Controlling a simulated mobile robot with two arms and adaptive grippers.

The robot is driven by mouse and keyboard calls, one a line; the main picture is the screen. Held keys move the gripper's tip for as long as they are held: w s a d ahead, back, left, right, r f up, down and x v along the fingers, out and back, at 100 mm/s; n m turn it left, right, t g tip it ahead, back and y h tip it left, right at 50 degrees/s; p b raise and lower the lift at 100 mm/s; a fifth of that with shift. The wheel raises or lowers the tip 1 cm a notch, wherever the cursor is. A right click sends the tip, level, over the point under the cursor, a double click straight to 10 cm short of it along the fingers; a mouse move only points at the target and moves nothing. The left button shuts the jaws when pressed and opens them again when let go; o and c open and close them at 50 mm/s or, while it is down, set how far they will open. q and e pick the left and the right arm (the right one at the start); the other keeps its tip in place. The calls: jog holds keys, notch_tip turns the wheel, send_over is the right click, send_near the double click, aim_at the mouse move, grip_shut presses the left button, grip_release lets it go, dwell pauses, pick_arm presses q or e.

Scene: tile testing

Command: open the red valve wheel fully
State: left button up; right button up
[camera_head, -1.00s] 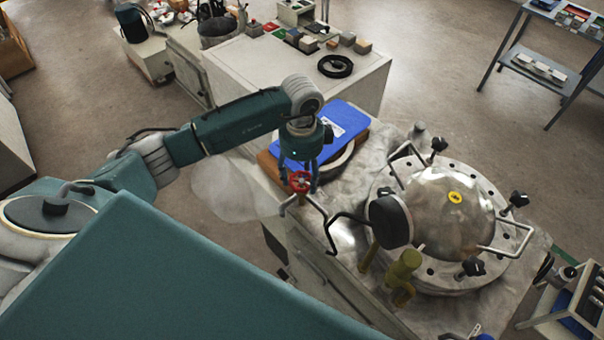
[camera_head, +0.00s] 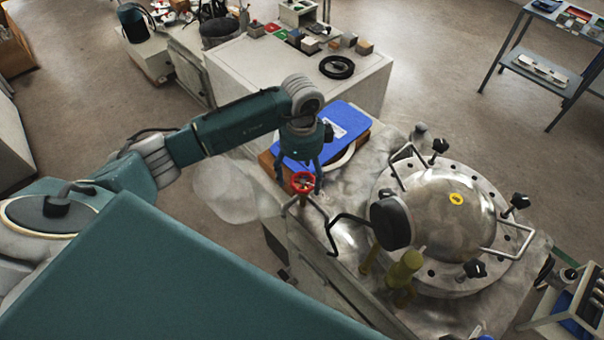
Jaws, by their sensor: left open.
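The red valve wheel (camera_head: 302,183) is a small red ring near the middle of the head view, at the left edge of the metal-topped bench. It sits on thin bent pipework. My left gripper (camera_head: 300,176) points down over the wheel, its two fingers spread to either side of it. The fingers are open; I cannot tell whether they touch the rim. My right gripper does not show.
A domed steel vessel (camera_head: 447,214) with clamp knobs stands right of the wheel. A blue clipboard-like panel (camera_head: 330,128) is behind the gripper.

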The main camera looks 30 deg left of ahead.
aim_at(301, 180)
pick_arm(q)
jog(key=shift+d+r, duration=0.1)
jog(key=shift+r, duration=0.35)
notch_tip(301, 180, up, 11)
jog(key=shift+s, duration=0.1)
dwell(0.5)
